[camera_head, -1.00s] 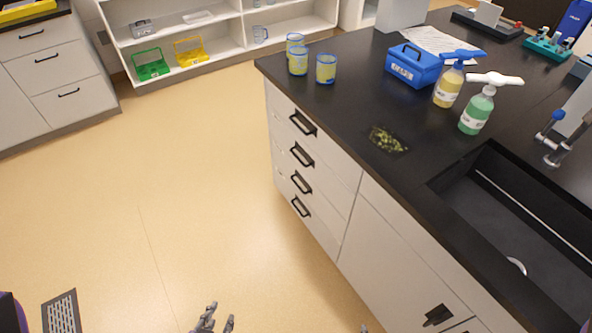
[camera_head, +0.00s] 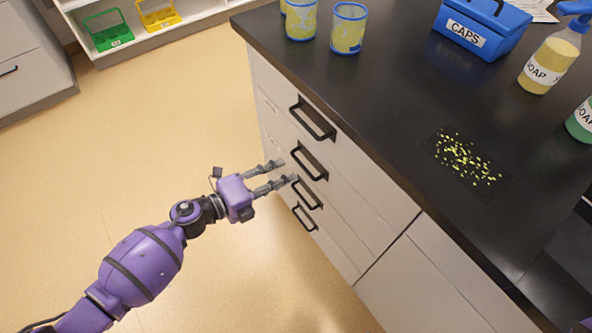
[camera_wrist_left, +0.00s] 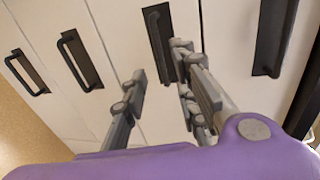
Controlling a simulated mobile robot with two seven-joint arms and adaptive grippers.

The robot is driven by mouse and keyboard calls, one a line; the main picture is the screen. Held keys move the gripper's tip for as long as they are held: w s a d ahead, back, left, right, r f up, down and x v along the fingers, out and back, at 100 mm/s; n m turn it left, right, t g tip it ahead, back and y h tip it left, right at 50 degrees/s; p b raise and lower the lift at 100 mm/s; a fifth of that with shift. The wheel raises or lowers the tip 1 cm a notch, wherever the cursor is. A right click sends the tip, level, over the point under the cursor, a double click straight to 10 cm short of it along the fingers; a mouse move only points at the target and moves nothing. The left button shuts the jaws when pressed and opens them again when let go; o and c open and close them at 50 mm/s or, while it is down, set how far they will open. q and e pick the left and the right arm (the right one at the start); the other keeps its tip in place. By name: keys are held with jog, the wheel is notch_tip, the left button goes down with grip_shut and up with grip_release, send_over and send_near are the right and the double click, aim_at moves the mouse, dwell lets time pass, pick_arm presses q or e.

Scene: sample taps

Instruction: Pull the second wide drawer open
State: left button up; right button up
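The white drawer stack has several black bar handles, one above the other, and its drawers look shut. The second drawer from the top (camera_head: 345,190) has its handle (camera_head: 309,161) just beyond my left gripper (camera_head: 288,171). In the left wrist view, that second handle (camera_wrist_left: 158,45) lies ahead, roughly in line with the gap between my fingers. My left gripper is open and empty, its fingers apart and pointing at the drawer fronts. I cannot tell whether a fingertip touches the handle.
The top handle (camera_head: 312,118) and the lower handles (camera_head: 304,218) stick out close to my fingers. The black countertop (camera_head: 400,110) overhangs above, with beakers (camera_head: 348,28) and a blue caps box (camera_head: 482,28) on it. The floor left of the drawers is clear.

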pick_arm(q)
jog(key=x, duration=0.5)
jog(key=shift+w+d+f, duration=0.1)
jog(key=shift+w+d, duration=0.1)
jog(key=shift+d, duration=0.05)
grip_shut()
